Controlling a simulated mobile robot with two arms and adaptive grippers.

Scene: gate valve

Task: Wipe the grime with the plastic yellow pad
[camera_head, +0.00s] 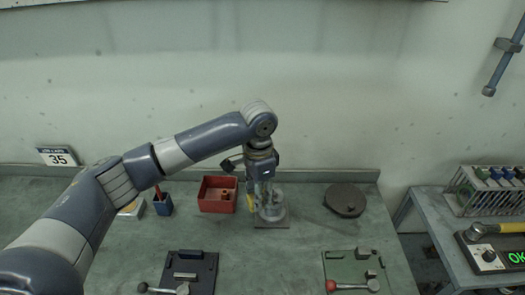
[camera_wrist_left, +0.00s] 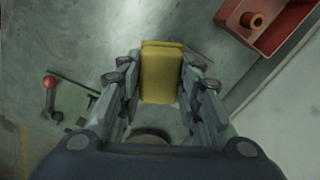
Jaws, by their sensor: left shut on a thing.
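The plastic yellow pad (camera_wrist_left: 160,72) is held between the fingers of my left gripper (camera_wrist_left: 161,85) in the left wrist view. The left gripper (camera_head: 262,200) points down over the middle of the workbench in the head view, close to a grey metal fitting (camera_head: 273,212) on a square plate. I cannot tell whether the pad touches the bench. I cannot make out the grime clearly in either view. My right gripper is not in view.
A red box (camera_head: 217,206) stands left of the gripper; a dark round disc (camera_head: 344,200) lies to the right. Two fixtures with levers, one dark (camera_head: 190,270) and one green (camera_head: 353,268), lie at the front. A blue cup (camera_head: 163,206) stands at the left. A side table (camera_head: 440,228) is at the right.

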